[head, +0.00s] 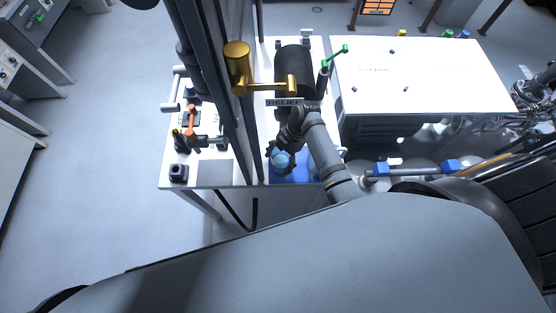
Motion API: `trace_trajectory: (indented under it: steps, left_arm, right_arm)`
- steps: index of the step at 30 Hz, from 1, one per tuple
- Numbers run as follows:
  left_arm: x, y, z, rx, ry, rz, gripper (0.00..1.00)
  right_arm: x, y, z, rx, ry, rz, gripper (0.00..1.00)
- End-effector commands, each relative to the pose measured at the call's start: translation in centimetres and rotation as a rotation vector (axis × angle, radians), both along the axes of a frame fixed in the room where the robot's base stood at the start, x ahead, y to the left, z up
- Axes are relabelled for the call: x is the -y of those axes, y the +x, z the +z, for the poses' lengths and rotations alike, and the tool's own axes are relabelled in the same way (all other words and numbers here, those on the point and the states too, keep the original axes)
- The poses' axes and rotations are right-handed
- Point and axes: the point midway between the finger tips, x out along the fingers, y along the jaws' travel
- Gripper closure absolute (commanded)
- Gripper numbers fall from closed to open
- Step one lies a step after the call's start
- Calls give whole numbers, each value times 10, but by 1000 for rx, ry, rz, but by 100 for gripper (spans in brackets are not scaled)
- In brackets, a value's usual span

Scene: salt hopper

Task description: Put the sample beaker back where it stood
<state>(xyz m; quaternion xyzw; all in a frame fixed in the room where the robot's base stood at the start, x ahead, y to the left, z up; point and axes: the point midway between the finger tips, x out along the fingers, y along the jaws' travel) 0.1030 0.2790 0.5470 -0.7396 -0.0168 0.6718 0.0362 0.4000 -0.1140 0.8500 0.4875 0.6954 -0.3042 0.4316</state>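The sample beaker (281,160) seems to be the small light blue round thing near the front of the white table. My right gripper (280,158) is over it, with dark fingers on both sides of it. The view is too small to tell whether the fingers press on it or stand just apart. The beaker is above or on a blue mat (290,179); I cannot tell whether it touches it. My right arm hides part of the mat. My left gripper is not in view.
A black cylinder (293,70) with a brass valve (238,56) and a "RELIEF" label (284,102) stands behind the beaker. Dark upright beams (215,80) stand to the left. An orange-handled fitting (191,125) and a grey plate (214,173) are on the table's left part. A white-topped cabinet (425,80) is at right.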

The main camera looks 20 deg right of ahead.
Motion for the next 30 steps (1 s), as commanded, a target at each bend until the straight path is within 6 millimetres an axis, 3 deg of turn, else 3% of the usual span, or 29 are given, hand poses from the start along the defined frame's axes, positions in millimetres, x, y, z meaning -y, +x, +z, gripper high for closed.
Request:
trace_trajectory:
  steps: [13,25,27,30]
  left_arm:
    - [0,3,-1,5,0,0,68]
    - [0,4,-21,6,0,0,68]
    - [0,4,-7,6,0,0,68]
    - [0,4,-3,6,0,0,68]
  right_arm:
    - [4,2,7,4,-1,0,15]
    - [41,16,87,4,-3,1,15]
    - [45,17,104,1,-2,1,15]
    - [49,18,110,0,-1,0,15]
